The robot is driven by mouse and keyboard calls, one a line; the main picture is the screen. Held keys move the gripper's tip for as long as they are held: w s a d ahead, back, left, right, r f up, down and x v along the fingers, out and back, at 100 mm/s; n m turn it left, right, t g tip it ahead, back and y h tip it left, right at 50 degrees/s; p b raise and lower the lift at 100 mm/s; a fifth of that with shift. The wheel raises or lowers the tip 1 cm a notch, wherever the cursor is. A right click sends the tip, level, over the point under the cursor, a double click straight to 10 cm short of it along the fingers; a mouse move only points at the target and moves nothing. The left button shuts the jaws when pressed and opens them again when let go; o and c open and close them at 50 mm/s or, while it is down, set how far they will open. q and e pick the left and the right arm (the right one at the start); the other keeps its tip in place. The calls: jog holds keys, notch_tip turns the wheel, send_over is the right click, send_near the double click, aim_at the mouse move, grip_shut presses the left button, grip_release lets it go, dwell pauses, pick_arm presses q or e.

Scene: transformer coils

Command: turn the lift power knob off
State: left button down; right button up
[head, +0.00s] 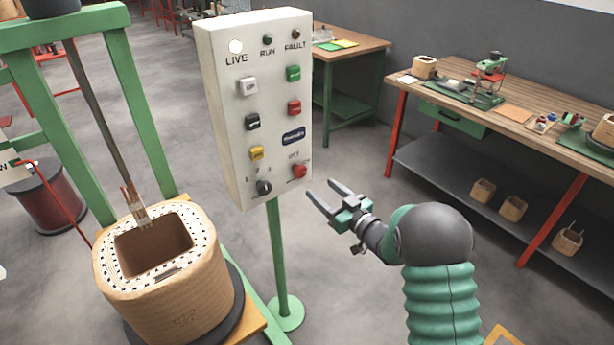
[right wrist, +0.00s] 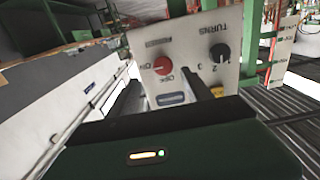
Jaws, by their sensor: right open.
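The lift control panel (head: 273,105) is a white box on a green post. A red knob (head: 299,171) sits at its lower right and likely is the power knob; it also shows in the right wrist view (right wrist: 163,65), between small labels. A black knob (head: 264,187) sits at the panel's lower left. My right gripper (head: 320,190) is open and empty, just below and right of the red knob, with no clear contact. In the right wrist view a dark finger partly covers the panel. My left gripper is not in view.
The LIVE lamp (head: 236,46) glows white. A wound coil (head: 165,270) stands at lower left beside a green frame (head: 35,95). A workbench (head: 500,110) with tools is at the right. Grey floor is open between the panel and the bench.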

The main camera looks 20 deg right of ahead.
aim_at(302, 174)
jog(key=x, duration=0.7)
jog(key=shift+w+a+r, duration=0.1)
jog(key=shift+w+a, duration=0.15)
jog(key=shift+a, duration=0.25)
jog(key=shift+w, duration=0.65)
jog(key=shift+s, duration=0.1)
grip_shut()
